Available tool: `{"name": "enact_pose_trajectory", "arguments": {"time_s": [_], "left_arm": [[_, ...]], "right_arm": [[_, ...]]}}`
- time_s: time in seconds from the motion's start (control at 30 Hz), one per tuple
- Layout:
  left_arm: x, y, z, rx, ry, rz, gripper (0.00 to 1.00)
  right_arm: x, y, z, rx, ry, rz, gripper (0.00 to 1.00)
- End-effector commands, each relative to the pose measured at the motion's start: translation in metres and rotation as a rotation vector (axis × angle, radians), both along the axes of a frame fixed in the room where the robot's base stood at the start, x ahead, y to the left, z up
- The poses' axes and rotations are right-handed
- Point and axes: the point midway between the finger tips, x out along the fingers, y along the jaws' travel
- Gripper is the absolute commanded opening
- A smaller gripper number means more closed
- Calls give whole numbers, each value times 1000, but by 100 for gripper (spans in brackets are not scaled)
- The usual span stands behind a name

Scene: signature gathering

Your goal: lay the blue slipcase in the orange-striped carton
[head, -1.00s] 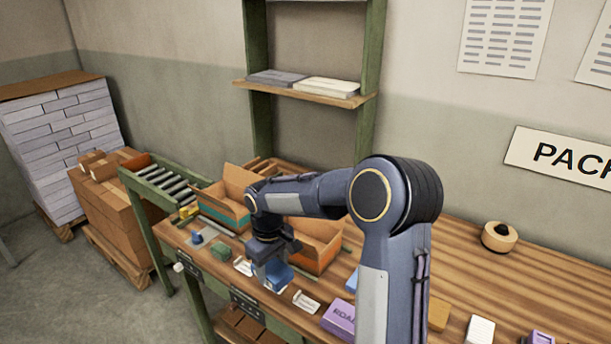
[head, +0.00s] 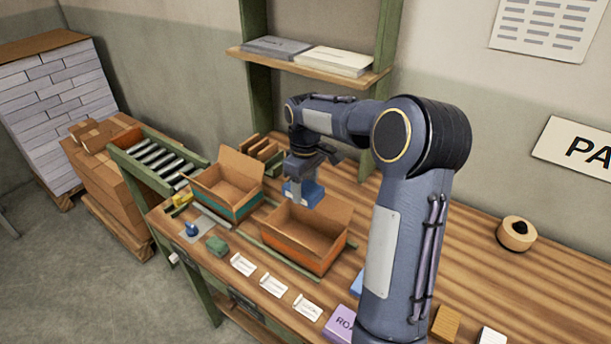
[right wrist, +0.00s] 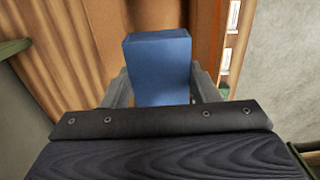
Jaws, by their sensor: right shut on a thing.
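My right gripper (head: 302,191) is shut on the blue slipcase (head: 314,194) and holds it in the air, over the back left part of the orange-striped carton in the head view. In the right wrist view the slipcase (right wrist: 160,68) stands between the two fingers of the gripper (right wrist: 162,92), with brown cardboard beyond it. The orange-striped carton (head: 292,252) sits open on the bench, and the part of it I can see inside looks empty. The slipcase hides a bit of the carton's back left rim. My left gripper is not in view.
A teal-striped carton (head: 240,208) stands open to the left, beside a roller conveyor (head: 160,162). White cards (head: 273,285) lie along the front edge, with a green block (head: 217,246) to their left. A purple box (head: 340,323) lies at the front. A tape roll (head: 517,233) sits at right.

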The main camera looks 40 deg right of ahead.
Motion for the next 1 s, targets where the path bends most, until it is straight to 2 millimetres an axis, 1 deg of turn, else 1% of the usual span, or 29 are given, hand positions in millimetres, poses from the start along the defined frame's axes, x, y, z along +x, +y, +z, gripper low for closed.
{"name": "enact_pose_trajectory", "arguments": {"time_s": [0.23, 0.3, 1.0], "left_arm": [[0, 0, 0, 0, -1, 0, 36], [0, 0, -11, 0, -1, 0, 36], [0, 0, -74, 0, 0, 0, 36]], "right_arm": [[-1, 0, -23, 1, 3, 0, 32], [0, 0, -37, 0, 1, -1, 32], [-1, 0, -120, 1, 1, -1, 32]]}}
